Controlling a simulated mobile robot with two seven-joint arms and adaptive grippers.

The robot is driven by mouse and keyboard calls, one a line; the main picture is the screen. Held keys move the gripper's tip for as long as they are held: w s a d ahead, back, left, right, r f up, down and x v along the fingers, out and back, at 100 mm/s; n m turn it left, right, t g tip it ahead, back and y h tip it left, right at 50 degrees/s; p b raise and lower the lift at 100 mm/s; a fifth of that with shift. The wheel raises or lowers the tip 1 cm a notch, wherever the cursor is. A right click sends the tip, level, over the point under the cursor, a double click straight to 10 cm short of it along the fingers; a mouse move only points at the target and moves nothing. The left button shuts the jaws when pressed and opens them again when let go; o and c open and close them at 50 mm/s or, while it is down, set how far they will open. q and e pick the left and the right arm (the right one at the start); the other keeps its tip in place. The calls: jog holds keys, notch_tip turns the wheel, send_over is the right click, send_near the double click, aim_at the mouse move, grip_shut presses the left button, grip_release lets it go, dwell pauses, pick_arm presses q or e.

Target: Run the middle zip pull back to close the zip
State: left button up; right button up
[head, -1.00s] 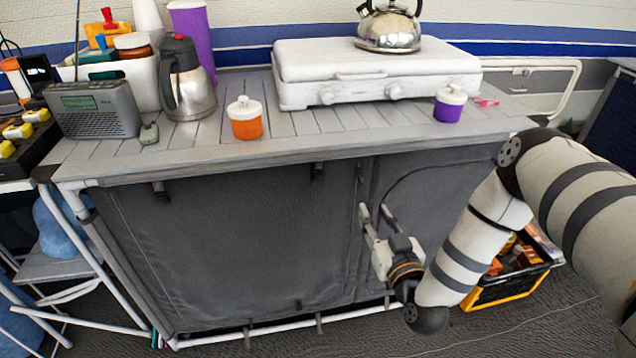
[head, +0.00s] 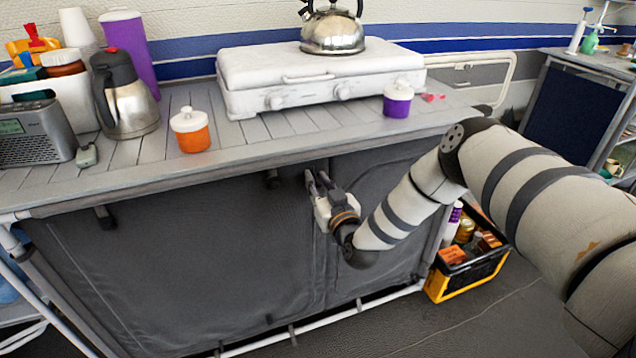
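The dark grey fabric front (head: 180,260) of the kitchen unit hangs below the worktop. A vertical seam line, apparently the middle zip (head: 330,270), runs down it and shows below my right gripper. I cannot make out the zip pull; the gripper covers the upper part of this line. My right gripper (head: 317,176) points up at the fabric, just under the worktop's front edge. Its two fingers stand apart with a narrow gap and nothing visible between them. I cannot tell whether the fingertips touch the fabric. My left gripper is not in view.
The grey slatted worktop (head: 250,150) overhangs close above the gripper. On it stand a white stove (head: 310,85) with a kettle (head: 332,30), an orange jar (head: 191,130), a purple jar (head: 397,100) and a steel jug (head: 126,100). A black-yellow crate (head: 468,275) is on the floor at right.

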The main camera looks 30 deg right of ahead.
grip_shut()
jog(key=shift+f, duration=0.1)
